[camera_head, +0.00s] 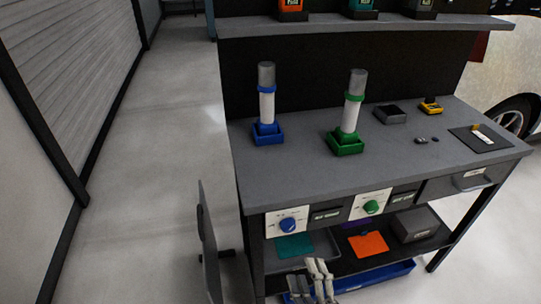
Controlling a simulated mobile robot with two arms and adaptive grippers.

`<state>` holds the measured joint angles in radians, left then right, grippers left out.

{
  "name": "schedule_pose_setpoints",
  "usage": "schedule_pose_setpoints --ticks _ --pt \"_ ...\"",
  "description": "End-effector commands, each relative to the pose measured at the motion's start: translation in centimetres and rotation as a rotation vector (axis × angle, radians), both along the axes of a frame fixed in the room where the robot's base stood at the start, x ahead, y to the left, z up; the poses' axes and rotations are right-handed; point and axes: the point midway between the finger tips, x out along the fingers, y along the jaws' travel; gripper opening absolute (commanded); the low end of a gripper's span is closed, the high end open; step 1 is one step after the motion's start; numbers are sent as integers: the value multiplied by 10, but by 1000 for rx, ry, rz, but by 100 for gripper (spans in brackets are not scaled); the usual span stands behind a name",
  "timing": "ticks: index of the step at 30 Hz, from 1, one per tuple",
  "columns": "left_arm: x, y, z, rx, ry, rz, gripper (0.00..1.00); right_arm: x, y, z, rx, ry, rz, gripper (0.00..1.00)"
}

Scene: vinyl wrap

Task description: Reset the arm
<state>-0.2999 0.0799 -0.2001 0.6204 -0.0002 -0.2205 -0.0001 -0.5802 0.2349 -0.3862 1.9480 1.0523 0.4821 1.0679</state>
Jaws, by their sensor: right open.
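My right gripper (318,265) shows at the bottom edge of the head view. Its light grey fingers point up, in front of the workbench's lower shelf. It is open, and I see nothing held between the fingers. Most of the right arm is out of the frame. My left gripper is not in view.
A workbench (300,178) carries a blue-based roll stand (267,132), a green-based roll stand (345,142), a grey tray (390,114) and a black mat (465,143). A blue bin (375,277) lies below. A dark upright panel (208,245) stands left. The floor further left is clear.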

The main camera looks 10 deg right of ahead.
Motion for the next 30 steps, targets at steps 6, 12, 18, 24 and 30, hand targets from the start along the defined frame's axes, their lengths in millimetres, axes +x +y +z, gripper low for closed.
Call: schedule_pose_setpoints --ticks 6,12,18,24,30 --pt "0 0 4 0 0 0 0 0 4 -27 -129 42 34 57" --pt "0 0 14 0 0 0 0 -15 9 -133 -601 210 205 57" --pt "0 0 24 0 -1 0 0 -66 -4 -255 -1095 410 498 57" --pt "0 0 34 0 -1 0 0 -156 -33 -355 -1489 587 908 57" --pt "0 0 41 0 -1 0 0 -253 -63 -409 -1720 676 1349 57"
